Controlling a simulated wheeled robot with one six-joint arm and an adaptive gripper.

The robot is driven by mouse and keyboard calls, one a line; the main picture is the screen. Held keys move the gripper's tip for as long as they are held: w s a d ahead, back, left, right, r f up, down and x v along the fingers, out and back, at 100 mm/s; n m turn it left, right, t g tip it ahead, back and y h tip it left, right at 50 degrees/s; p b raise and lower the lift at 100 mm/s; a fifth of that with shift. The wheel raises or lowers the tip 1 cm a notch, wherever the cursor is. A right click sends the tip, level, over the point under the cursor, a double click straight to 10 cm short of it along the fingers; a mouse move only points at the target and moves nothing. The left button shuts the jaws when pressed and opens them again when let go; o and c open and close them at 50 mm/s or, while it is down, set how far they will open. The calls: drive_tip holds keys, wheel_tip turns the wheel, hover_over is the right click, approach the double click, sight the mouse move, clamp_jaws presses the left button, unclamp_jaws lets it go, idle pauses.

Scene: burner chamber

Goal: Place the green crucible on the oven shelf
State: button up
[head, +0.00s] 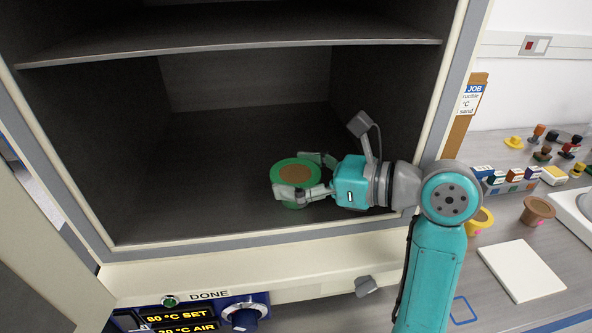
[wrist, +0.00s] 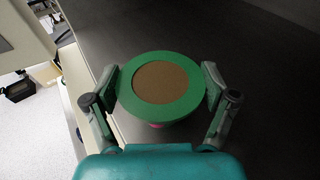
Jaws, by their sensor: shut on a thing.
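The green crucible (head: 283,180) has a wide green rim and brown contents. It is inside the open oven, near the front edge of the lower chamber. My gripper (head: 306,177) reaches in from the right and is shut on the crucible, with one finger on each side. In the wrist view the green crucible (wrist: 188,107) sits upright between the two fingers of my gripper (wrist: 161,90). I cannot tell whether its base touches the chamber floor. The oven shelf (head: 230,45) is a dark plate spanning the chamber above the gripper.
The oven's dark lower floor (head: 200,190) is bare around the crucible. The open oven door (head: 40,250) stands at left. On the bench at right are a yellow crucible (head: 480,220), a brown crucible (head: 537,210), a white tile (head: 521,270) and several small coloured items. The panel reads DONE.

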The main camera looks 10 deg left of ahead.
drive_tip(key=o, duration=1)
drive_tip(key=shift+f, duration=0.1)
drive_tip(key=shift+d+r, duration=0.2)
drive_tip(key=shift+d, duration=0.05)
drive_tip(key=shift+v, duration=3.5)
drive_tip(key=shift+s, duration=0.1)
